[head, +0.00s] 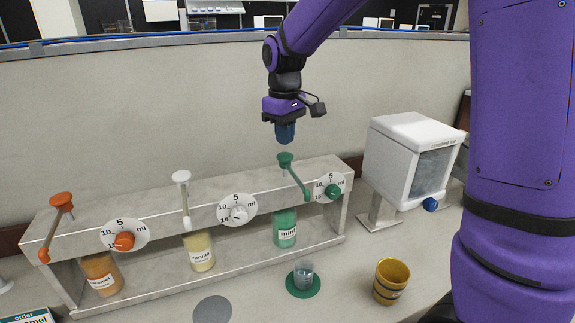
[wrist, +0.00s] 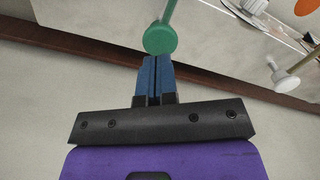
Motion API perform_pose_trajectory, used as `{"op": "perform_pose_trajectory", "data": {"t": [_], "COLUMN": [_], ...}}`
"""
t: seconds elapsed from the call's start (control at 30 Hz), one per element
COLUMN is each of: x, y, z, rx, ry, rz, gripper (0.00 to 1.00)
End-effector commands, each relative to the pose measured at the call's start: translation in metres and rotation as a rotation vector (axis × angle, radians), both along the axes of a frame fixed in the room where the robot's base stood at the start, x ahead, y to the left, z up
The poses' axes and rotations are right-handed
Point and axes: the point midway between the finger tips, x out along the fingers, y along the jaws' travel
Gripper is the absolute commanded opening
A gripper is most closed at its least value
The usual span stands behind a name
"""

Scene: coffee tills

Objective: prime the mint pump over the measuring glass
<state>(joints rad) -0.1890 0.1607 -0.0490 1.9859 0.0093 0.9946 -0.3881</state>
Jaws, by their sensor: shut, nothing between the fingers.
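The mint pump has a green round head (head: 285,158) and a green spout that slants down to the right, above the green mint bottle (head: 285,229) in the rack. In the wrist view the green pump head (wrist: 160,40) is just beyond my fingertips. My gripper (head: 285,140) points down, its blue fingers shut and empty, a little above the pump head; whether they touch is unclear. It also shows in the wrist view (wrist: 154,62). The small measuring glass (head: 303,273) stands on a green round mat (head: 303,289) in front of the mint bottle. The mint dial (head: 333,190) is at the rack's right.
The rack (head: 240,181) also holds an orange pump (head: 61,201) and a white pump (head: 181,178), with dials. A yellow cup (head: 391,281) stands right of the glass. A white dispenser (head: 411,155) stands at the right. A grey round mat (head: 212,310) is bare.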

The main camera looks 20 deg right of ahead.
Motion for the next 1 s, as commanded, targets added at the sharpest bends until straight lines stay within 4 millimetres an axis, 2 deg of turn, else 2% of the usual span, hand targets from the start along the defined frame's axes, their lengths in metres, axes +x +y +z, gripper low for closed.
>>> {"op": "perform_pose_trajectory", "data": {"t": [1.0], "x": [0.0], "y": [0.0], "z": [-0.031], "rx": [0.0], "ry": [0.002], "rz": [0.0], "gripper": [0.0]}}
